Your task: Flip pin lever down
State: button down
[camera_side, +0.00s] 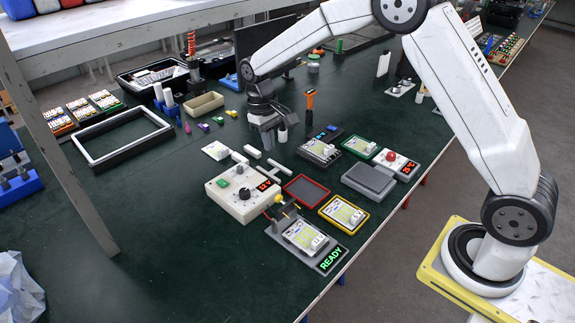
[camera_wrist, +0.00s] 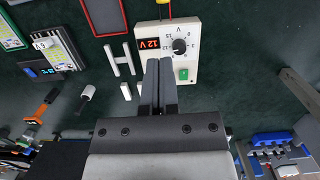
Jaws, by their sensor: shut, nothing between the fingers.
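The test fixture (camera_side: 300,236) stands at the table's front edge, with a lit green READY sign (camera_side: 332,258) and a floodlight board with a yellow-green label (camera_side: 304,237) in it. At its back left is a dark lever mechanism with a yellow knob (camera_side: 279,199); the knob seems raised, but its exact angle is too small to tell. My gripper (camera_side: 267,143) is shut and empty, pointing down above the table, behind and apart from the fixture. In the wrist view my gripper's fingers (camera_wrist: 160,63) are together in front of the power supply (camera_wrist: 184,66).
The power supply (camera_side: 231,201) with a red 12 V display stands left of the fixture. A red-rimmed tray (camera_side: 307,190), a yellow-framed board (camera_side: 343,214) and a grey block (camera_side: 369,180) lie nearby.

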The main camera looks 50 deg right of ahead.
jog(key=w+f+g, duration=0.2)
jog(key=w+f, duration=0.1)
jog(key=w, duration=0.3)
jog(key=shift+w+a+f+g, duration=0.3)
jog(key=shift+w+a+g, duration=0.05)
jog(key=shift+a+g, duration=0.1)
jog(key=shift+f, duration=0.1)
dwell(0.5)
jog(key=s+r+x, duration=0.1)
jog(key=s+x, duration=0.1)
jog(key=x, duration=1)
jog(key=shift+s+d+f, duration=0.2)
jog(key=shift+s+f, duration=0.05)
jog(key=shift+s, duration=0.15)
